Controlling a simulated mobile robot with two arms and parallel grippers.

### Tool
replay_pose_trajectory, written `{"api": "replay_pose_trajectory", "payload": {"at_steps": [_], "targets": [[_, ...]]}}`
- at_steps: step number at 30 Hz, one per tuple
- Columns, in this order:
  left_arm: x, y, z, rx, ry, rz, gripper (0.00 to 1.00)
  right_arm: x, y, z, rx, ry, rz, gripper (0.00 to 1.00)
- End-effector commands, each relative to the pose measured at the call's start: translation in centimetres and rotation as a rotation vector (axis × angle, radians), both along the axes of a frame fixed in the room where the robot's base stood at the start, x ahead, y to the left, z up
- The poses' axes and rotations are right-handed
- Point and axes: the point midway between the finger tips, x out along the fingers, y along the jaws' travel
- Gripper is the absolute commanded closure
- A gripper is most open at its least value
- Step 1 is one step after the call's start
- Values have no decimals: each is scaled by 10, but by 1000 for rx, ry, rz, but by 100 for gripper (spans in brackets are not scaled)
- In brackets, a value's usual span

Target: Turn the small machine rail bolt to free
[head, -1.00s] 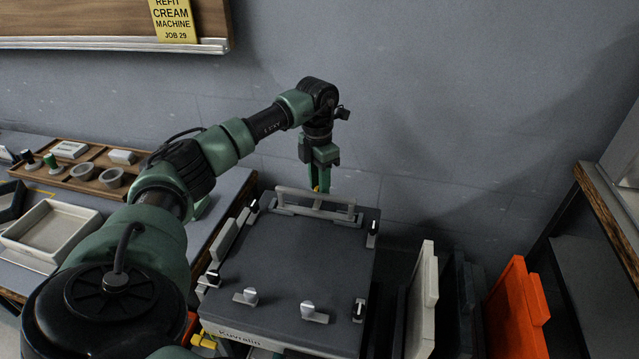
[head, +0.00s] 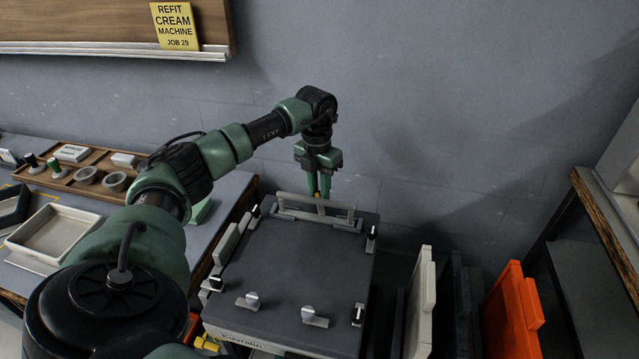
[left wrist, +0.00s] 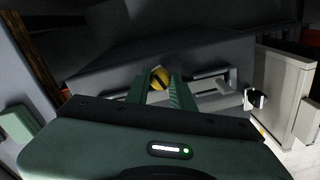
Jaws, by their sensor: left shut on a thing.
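The machine (head: 290,265) is a dark grey box with a flat top and a pale rail handle (head: 315,208) along its far edge. The rail bolt (left wrist: 161,78) shows in the left wrist view as a round yellow head with a dark slanting slot, at the machine's far side. My left gripper (head: 320,188) points down behind the far edge, its fingers on either side of the bolt. In the left wrist view the gripper (left wrist: 160,86) is shut on the bolt head. The bolt is mostly hidden in the head view. My right gripper is out of view.
Several dark knobs with white marks (head: 371,234) and two grey levers (head: 310,314) stand on the machine's top. A bench with a wooden tray (head: 62,182) and a pale bin (head: 52,238) is at left. Upright white, dark and orange panels (head: 512,310) stand at right.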

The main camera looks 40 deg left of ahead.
Motion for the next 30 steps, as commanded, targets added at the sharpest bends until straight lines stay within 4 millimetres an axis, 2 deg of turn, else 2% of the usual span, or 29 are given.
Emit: {"api": "replay_pose_trajectory", "payload": {"at_steps": [3, 30], "targets": [[0, 0, 3, -1, -3, 110, 100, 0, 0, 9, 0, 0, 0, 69], [0, 1, 3, -1, -5, 943, 100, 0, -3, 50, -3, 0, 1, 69]]}}
